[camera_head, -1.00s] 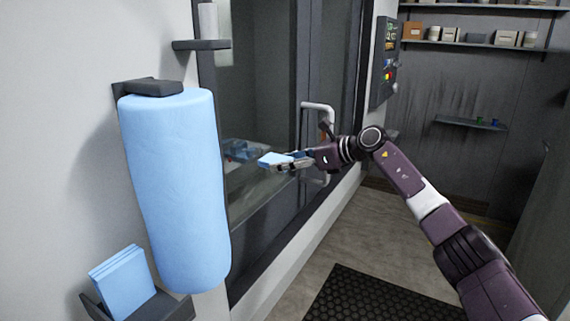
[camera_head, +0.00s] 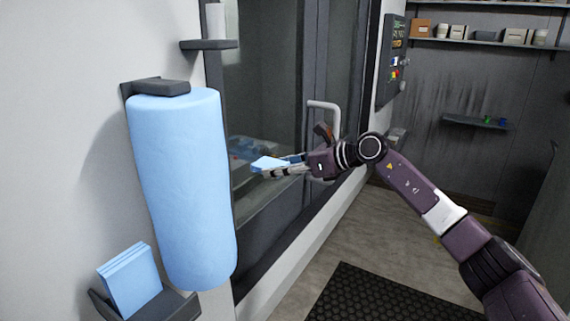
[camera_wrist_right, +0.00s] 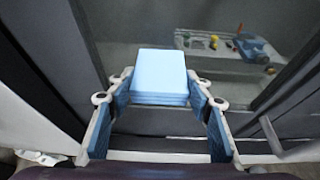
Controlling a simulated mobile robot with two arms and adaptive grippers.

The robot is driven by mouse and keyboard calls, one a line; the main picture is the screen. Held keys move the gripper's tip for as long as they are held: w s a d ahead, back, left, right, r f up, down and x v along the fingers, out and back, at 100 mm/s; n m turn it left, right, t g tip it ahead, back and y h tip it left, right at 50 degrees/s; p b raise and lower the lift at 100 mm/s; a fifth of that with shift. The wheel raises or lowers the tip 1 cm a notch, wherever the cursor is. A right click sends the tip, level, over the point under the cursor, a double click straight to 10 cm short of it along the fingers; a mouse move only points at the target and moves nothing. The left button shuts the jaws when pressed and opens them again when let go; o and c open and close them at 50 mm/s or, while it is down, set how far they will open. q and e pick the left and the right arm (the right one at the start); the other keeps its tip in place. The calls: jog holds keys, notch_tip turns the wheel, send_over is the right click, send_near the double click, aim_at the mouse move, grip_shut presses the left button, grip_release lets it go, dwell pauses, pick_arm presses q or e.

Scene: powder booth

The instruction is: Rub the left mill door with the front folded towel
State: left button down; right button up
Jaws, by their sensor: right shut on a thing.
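My right gripper (camera_head: 278,168) is shut on a folded light-blue towel (camera_head: 265,163). In the right wrist view the folded towel (camera_wrist_right: 160,74) sits between the two fingers (camera_wrist_right: 160,100) and sticks out ahead of them. Behind it is the dark-framed glass of the left mill door (camera_head: 262,95), which also fills much of the wrist view (camera_wrist_right: 130,28). The towel is close to the glass; I cannot tell whether it touches. My left gripper is not in view.
A large blue towel roll (camera_head: 180,190) hangs on the wall at left. Below it, a small holder (camera_head: 172,308) bears more folded blue towels (camera_head: 131,281). A white door handle (camera_head: 335,118) stands near my right wrist. A control panel (camera_head: 392,62) is beyond. A black mat (camera_head: 375,295) lies on the floor.

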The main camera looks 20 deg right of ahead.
jog(key=s+a, duration=0.1)
jog(key=a, duration=0.1)
jog(key=s+a, duration=0.2)
jog(key=shift+s+a, duration=0.1)
dwell(0.4)
jog(key=s+d+b, duration=0.2)
jog(key=s+d, duration=0.1)
jog(key=s, duration=0.1)
jog(key=shift+s+d+b, duration=0.3)
jog(key=shift+s+d, duration=0.05)
jog(key=shift+d, duration=0.05)
dwell(0.5)
